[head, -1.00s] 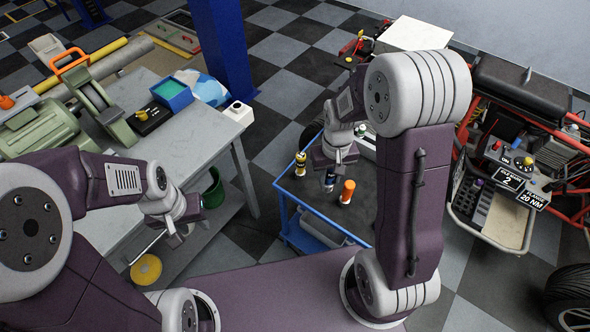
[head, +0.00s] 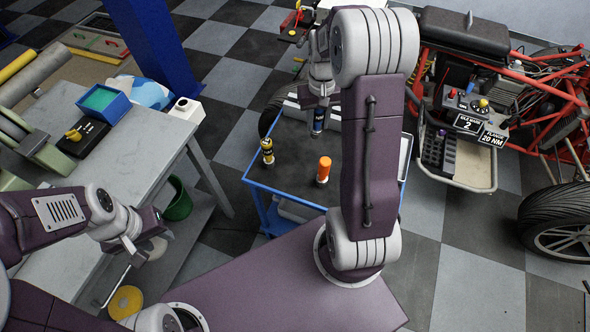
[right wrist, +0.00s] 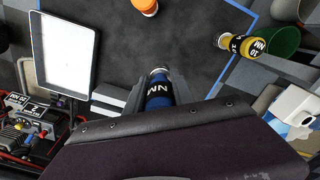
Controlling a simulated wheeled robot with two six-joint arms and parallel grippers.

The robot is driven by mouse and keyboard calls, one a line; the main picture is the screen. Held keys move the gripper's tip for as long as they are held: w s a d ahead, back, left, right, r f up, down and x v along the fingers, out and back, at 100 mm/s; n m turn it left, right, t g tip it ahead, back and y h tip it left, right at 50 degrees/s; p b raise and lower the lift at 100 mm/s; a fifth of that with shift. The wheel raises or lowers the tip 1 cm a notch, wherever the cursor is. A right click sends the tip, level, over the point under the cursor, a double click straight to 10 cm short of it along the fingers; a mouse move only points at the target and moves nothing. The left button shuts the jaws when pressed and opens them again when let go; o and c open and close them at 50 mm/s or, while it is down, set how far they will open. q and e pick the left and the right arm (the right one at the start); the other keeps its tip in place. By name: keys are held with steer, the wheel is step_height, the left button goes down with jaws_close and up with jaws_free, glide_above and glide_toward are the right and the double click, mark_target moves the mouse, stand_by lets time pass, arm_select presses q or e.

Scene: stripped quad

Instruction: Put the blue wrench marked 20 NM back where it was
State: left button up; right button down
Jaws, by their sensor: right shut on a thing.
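The blue wrench (head: 318,121) hangs upright from my right gripper (head: 319,101), above the dark top of the blue-edged trolley (head: 290,180). In the right wrist view the blue wrench (right wrist: 158,92) sits between the fingers, with "NM" readable on its dark band; its number is hidden. A yellow wrench (head: 267,152), marked 10 NM in the right wrist view (right wrist: 240,44), stands on the trolley. An orange-topped wrench (head: 323,168) stands to its right. My left gripper (head: 145,252) is empty beside the grey workbench; its finger gap is unclear.
A red-framed kart (head: 500,80) stands at the right, with a tray carrying a control box and signs reading "IDLE MARK 2" and "FLANGE 20 NM" (head: 493,138). The grey bench (head: 150,140) is at the left. A white panel (right wrist: 66,50) lies at the trolley's edge.

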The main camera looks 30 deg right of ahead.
steer(key=s+a+f, duration=0.1)
steer(key=a+f, duration=0.2)
steer(key=s+a+f+b, duration=0.1)
steer(key=a+f, duration=0.2)
steer(key=s+a+f+b, duration=0.1)
steer(key=s+a+f, duration=0.1)
steer(key=a+f, duration=0.1)
steer(key=shift+a+f, duration=0.15)
steer(key=shift+w+f, duration=0.1)
steer(key=shift+f, duration=0.25)
steer(key=shift+f+b, duration=0.1)
steer(key=shift+b, duration=0.2)
steer(key=c, duration=1.1)
jaws_free()
